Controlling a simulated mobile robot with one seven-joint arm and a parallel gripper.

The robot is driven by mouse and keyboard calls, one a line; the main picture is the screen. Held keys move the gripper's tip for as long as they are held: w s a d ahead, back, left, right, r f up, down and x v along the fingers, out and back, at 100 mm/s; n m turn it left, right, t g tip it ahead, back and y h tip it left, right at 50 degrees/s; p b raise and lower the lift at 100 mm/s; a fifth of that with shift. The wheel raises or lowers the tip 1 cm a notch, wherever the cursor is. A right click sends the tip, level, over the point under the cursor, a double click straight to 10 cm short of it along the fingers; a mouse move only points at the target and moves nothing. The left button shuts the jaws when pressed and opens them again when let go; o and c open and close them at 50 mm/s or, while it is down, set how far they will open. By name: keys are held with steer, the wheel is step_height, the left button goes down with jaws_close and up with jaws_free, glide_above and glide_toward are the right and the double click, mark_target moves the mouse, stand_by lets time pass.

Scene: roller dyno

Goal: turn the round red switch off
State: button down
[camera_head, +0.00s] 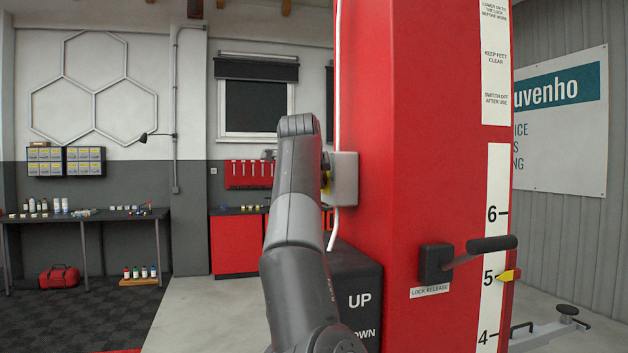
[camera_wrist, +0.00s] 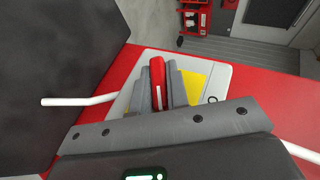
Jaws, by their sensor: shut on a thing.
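The red switch (camera_wrist: 157,68) is seen as a narrow red grip with a white line on it. It sits on a yellow plate (camera_wrist: 194,88) on a pale grey box (camera_wrist: 220,76). A black ring-shaped mark shows on the box right of the plate. My gripper (camera_wrist: 158,80) is shut on the switch, one grey finger on each side. In the head view the grey box (camera_head: 346,180) is on the left side of the red column.
The red column (camera_head: 400,120) fills the middle right. A black lock release lever (camera_head: 490,244) sticks out from its front. A white pipe (camera_wrist: 78,101) runs to the box. A black UP/DOWN block (camera_head: 355,280) stands low beside the column. Workbenches (camera_head: 85,215) are far back left.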

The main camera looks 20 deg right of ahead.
steer(key=shift+d, duration=0.3)
steer(key=c, duration=1.4)
jaws_free()
steer(key=shift+a, duration=0.15)
steer(key=shift+s+a+r, duration=0.2)
steer(key=shift+s, duration=0.15)
steer(key=v, duration=1)
steer(key=shift+d, duration=0.1)
